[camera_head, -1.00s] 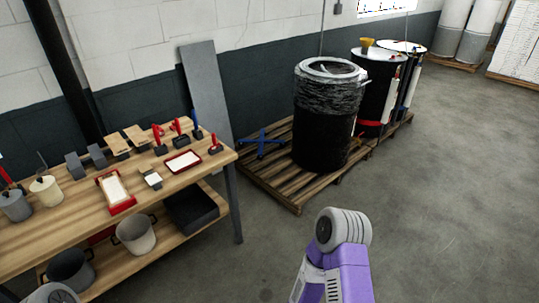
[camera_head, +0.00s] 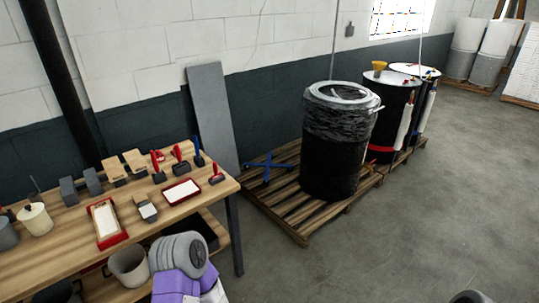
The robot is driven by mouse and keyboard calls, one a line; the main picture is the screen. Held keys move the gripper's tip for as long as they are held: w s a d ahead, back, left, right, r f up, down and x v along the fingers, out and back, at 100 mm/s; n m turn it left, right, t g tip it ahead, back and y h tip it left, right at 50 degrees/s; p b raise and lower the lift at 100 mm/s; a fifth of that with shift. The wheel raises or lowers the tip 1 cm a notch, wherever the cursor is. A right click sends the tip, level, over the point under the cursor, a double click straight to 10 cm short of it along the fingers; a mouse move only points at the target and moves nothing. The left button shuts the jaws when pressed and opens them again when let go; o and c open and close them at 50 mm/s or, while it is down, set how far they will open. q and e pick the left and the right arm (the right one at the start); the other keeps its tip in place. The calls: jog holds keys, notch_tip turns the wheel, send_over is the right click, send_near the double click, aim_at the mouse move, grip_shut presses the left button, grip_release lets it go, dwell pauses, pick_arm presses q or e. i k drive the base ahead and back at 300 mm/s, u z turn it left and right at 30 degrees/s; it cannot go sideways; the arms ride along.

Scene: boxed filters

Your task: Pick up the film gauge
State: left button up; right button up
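I cannot tell for sure which thing is the film gauge. Small items stand on the wooden workbench (camera_head: 70,238) at the left. Among them are a small grey block with a pale top (camera_head: 146,211), a red tray with a white inside (camera_head: 106,222), a second red tray (camera_head: 181,191) and several red-handled tools, one of them at the right (camera_head: 217,174). Grey blocks (camera_head: 93,181) and tan blocks (camera_head: 135,162) stand at the back. Neither of my grippers is in view; only purple and grey arm links of mine show at the bottom edge.
A pale bucket (camera_head: 129,266) and a dark bin (camera_head: 205,232) sit on the bench's lower shelf. A wrapped black drum (camera_head: 337,150) stands on a wooden pallet (camera_head: 290,213) right of the bench. The grey floor at the right is clear.

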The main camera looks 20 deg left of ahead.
aim_at(217, 175)
jog(key=u, duration=0.05)
jog(key=i, duration=1.55)
jog(key=u, duration=0.7)
